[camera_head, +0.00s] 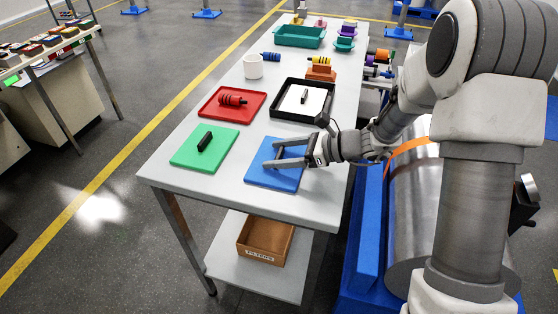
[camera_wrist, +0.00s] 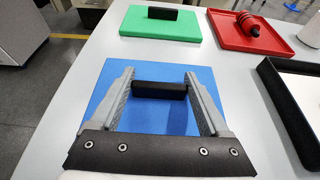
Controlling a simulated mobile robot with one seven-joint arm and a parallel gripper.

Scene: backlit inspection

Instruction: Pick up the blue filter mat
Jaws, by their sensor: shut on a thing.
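The blue filter mat (camera_head: 272,179) is a flat blue square with a black bar handle on top, at the near end of the grey table. It also shows in the wrist view (camera_wrist: 100,98), below my gripper. My gripper (camera_head: 278,158) reaches over it from the right. In the wrist view, its two grey fingers (camera_wrist: 160,85) stand at the two ends of the black handle (camera_wrist: 160,91) and are shut on it. I cannot tell whether the mat touches the table.
A green mat (camera_head: 190,160) with a black handle lies to the left. Behind are a red tray (camera_head: 218,113) with a red ringed part and a black-rimmed tray (camera_head: 282,113) with a white floor. A white cup (camera_head: 253,68) stands further back. A cardboard box (camera_head: 262,252) sits on the lower shelf.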

